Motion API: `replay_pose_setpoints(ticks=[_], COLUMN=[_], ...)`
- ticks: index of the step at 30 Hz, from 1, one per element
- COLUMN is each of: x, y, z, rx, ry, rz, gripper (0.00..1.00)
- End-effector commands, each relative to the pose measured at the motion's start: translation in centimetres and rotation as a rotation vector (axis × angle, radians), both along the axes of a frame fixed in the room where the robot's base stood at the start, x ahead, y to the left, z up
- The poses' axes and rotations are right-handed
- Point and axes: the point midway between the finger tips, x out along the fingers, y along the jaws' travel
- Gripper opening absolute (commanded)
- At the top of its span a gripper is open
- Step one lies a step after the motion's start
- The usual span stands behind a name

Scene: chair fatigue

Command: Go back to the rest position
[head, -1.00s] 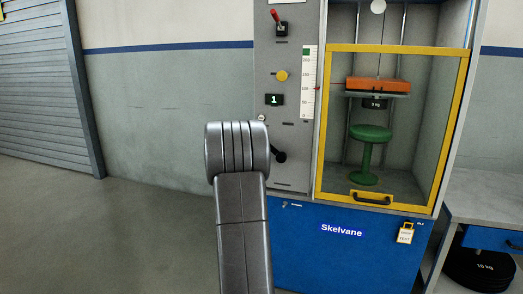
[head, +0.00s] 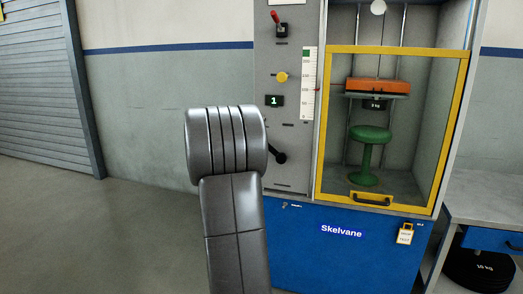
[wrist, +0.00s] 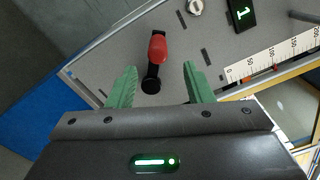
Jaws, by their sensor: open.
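My gripper (wrist: 158,88) shows in the wrist view with its two green fingers apart and nothing between them. It faces the machine's grey control panel (wrist: 115,75). A lever with a red knob (wrist: 157,48) lies ahead of the fingers, and a gap seems to show between it and them. In the head view my arm rises in front of the blue lower cabinet and hides my gripper. The red-handled switch (head: 274,18) at the panel's top and a black lever (head: 278,157) lower down also show there.
The machine's yellow-framed door (head: 319,125) is closed over a green stool (head: 368,150), with an orange block (head: 378,86) above it. A workbench (head: 490,195) stands at right, with black weights (head: 481,270) below. The floor at left (head: 90,230) is clear.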

Motion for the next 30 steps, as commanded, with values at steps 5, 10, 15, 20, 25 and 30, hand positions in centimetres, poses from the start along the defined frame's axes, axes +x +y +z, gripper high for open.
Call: replay_pose_setpoints(ticks=[5, 10, 15, 20, 25, 30], x=[-3.0, -2.0, 0.9, 3.7, 6.6, 9.1], y=[1.0, 0.6, -0.4, -1.3, -2.2, -3.0], z=[0.2, -0.1, -0.2, -0.2, -0.2, -0.2], rx=[0.0, 0.0, 0.001, -0.001, 0.001, 0.001], ry=[-0.001, -0.001, 0.0, 0.001, 0.002, 0.002], rz=[0.003, -0.003, -0.002, -0.002, -0.001, 0.0], gripper=[0.46, 0.46, 0.46, 0.46, 0.46, 0.46])
